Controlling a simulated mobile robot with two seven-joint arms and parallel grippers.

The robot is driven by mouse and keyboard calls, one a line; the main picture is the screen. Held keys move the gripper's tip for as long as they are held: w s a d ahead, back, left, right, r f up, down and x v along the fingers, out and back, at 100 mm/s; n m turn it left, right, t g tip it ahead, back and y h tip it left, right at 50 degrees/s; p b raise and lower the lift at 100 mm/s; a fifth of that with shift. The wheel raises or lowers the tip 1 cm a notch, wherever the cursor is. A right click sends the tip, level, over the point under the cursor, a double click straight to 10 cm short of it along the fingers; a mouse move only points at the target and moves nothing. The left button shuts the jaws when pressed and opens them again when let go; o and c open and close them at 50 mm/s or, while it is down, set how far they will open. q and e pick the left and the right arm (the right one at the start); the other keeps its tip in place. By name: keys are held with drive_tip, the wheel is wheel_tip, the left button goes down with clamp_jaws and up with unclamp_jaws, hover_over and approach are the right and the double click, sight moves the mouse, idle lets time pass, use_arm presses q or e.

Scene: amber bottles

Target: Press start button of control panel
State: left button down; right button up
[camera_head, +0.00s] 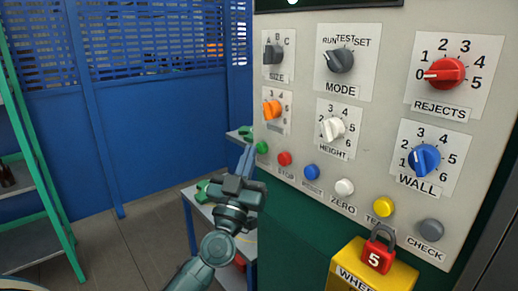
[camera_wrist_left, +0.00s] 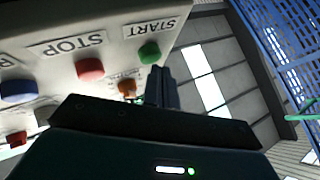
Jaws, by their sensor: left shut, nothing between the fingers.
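The grey control panel (camera_head: 300,105) fills the right of the head view. Its green start button (camera_head: 262,147) is at the left end of the bottom button row, beside the red stop button (camera_head: 284,158). In the left wrist view the green button (camera_wrist_left: 150,52) sits under the START label (camera_wrist_left: 150,28), with the stop button (camera_wrist_left: 90,70) to its left. My left gripper (camera_head: 247,158) is shut and empty, its fingers just left of the green button in the head view. In the wrist view the fingertips (camera_wrist_left: 160,72) appear close to the button; contact cannot be told. My right gripper is not in view.
Other buttons include blue (camera_head: 311,172), white (camera_head: 344,187), yellow (camera_head: 383,206) and grey (camera_head: 431,229). Several knobs sit above, such as the red rejects knob (camera_head: 446,72). A yellow box (camera_head: 345,268) with a red padlock (camera_head: 378,250) is below. A green-framed shelf (camera_head: 30,190) stands left.

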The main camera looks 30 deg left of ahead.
use_arm(q)
drive_tip(key=shift+w, duration=0.15)
drive_tip(key=shift+w+d, duration=0.2)
drive_tip(key=shift+w, duration=0.05)
idle(0.4)
drive_tip(key=shift+s+a, duration=0.1)
idle(0.3)
drive_tip(key=shift+s+a+p, duration=0.25)
drive_tip(key=shift+s+p, duration=0.25)
drive_tip(key=shift+s, duration=0.2)
drive_tip(key=s, duration=0.1)
drive_tip(key=s+a, duration=0.1)
drive_tip(key=s, duration=0.1)
drive_tip(key=s+a+p, duration=0.1)
drive_tip(key=shift+s, duration=0.3)
idle(0.5)
